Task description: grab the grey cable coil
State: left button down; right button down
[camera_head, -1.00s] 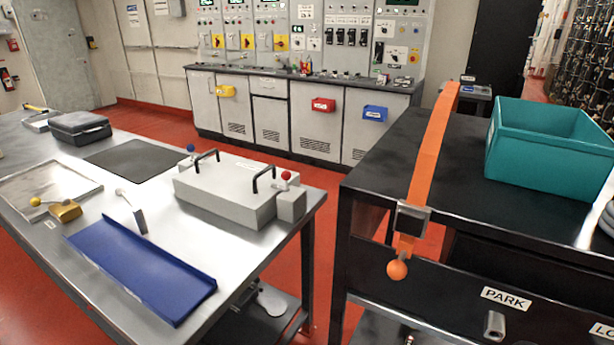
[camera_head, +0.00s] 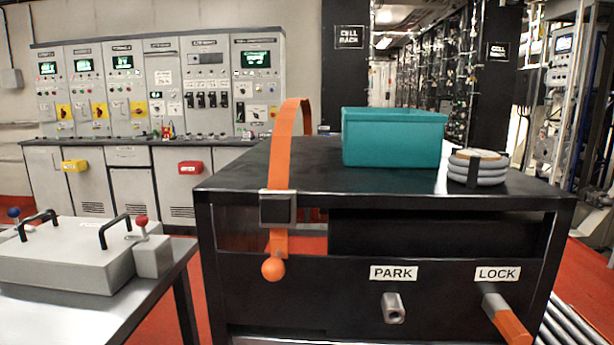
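The grey cable coil (camera_head: 478,170) lies on the right part of the black cart top (camera_head: 312,176) in the head view. It is a stack of grey loops with a black strap at its front and a tan disc on top. It sits to the right of the teal bin (camera_head: 393,139), close to the cart's front edge. Neither of my grippers shows in the head view, so nothing is seen touching the coil.
An orange strap (camera_head: 282,150) with a buckle and ball hangs over the cart's front left. PARK and LOCK sockets (camera_head: 393,307) are on the front; an orange handle (camera_head: 508,322) juts out at LOCK. A steel table with a grey box (camera_head: 70,262) stands left.

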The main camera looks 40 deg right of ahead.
aim_at(472, 167)
jog(key=z, duration=2.15)
jog(key=l, duration=0.1)
